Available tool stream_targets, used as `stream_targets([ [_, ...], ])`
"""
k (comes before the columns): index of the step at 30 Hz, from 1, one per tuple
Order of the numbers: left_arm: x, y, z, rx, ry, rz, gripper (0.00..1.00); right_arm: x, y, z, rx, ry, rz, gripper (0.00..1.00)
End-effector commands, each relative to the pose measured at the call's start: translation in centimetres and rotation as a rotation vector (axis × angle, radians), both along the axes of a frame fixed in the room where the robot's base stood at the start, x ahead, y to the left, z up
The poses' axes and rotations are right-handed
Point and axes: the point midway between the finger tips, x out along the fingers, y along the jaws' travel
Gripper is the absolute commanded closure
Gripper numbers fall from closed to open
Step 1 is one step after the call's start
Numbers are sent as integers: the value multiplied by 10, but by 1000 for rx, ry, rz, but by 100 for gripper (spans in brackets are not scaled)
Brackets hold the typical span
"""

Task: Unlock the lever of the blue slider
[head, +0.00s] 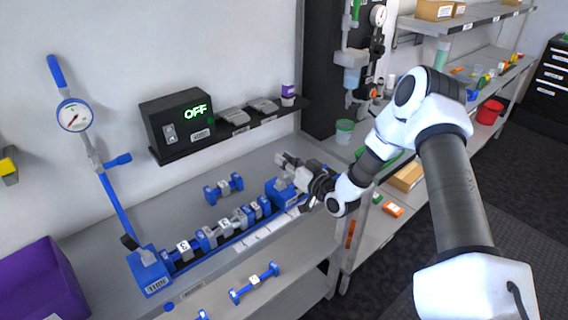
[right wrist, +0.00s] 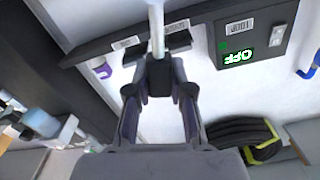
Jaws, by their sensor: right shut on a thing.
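The blue slider (head: 284,193) sits at the right end of the long rail on the bench. My right gripper (head: 291,168) is right over it and hides much of its top. In the right wrist view my right gripper (right wrist: 159,88) has its two fingers closed in on a dark piece with a pale rod, which I take for the lever (right wrist: 158,74). The lever's exact angle is hard to tell. My left gripper is not in view.
Blue and grey blocks line the rail (head: 232,244), with a blue end block (head: 150,272) at the left. Loose blue pieces (head: 254,283) lie in front. A shelf with a black box (head: 178,122) reading OFF is behind. A purple bin (head: 40,283) stands left.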

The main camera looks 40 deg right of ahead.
Motion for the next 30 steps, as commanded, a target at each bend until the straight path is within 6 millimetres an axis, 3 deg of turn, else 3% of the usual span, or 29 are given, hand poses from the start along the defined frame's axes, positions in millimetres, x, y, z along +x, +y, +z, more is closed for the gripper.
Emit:
stream_targets([
  [11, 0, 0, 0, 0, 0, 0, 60, 0, -1, 0, 10, 1, -1, 100],
  [12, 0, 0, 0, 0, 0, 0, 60, 0, -1, 0, 10, 1, -1, 72],
  [14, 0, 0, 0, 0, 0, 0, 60, 0, -1, 0, 9, 1, -1, 52],
  [24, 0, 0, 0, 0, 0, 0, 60, -2, -1, 0, 9, 1, -1, 52],
  [30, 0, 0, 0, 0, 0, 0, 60, -33, -5, 0, 16, 2, -5, 52],
])
